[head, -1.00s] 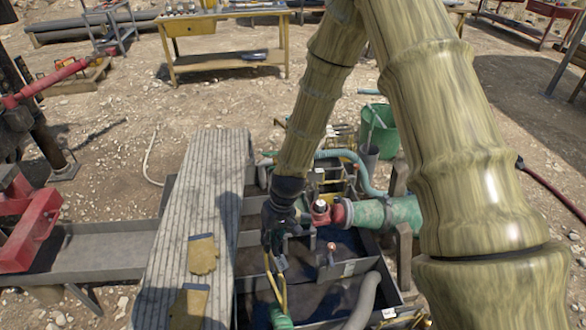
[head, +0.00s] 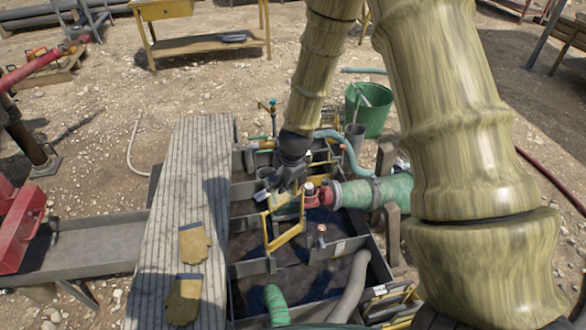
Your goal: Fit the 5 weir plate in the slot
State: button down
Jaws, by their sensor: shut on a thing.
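A yellow-edged plate (head: 286,240), which looks like the weir plate, hangs tilted below my gripper (head: 278,194) over the mud tank. My gripper is shut on its upper part; the fingers are dark and small, and the exact grip is hard to see. No number is readable on the plate. The tank (head: 252,268) has grey walls and dark compartments. I cannot clearly tell which wall gap is the slot. The plate's lower edge appears above the compartment, not seated.
A red valve (head: 318,196) and thick green pipe (head: 375,191) lie just right of the plate. A grey hose (head: 352,290) and green hose (head: 276,305) enter the tank's near end. A plank walkway (head: 180,215) with yellow gloves (head: 193,243) runs along the left.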

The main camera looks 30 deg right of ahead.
jog(key=w+d+r+m+h, duration=0.1)
jog(key=w+d+r+m, duration=0.1)
jog(key=d+m, duration=0.25)
notch_tip(320, 180, down, 10)
jog(key=b, duration=0.9)
jog(key=shift+a+m, duration=0.15)
jog(key=shift+m, duration=0.2)
jog(key=shift+s+p, duration=0.1)
jog(key=shift+p, duration=0.2)
jog(key=shift+f, duration=0.25)
notch_tip(320, 180, down, 10)
jog(key=b, duration=0.5)
jog(key=shift+f+b, duration=0.25)
jog(key=shift+b, duration=0.05)
dwell(1.0)
jog(key=shift+a, duration=0.1)
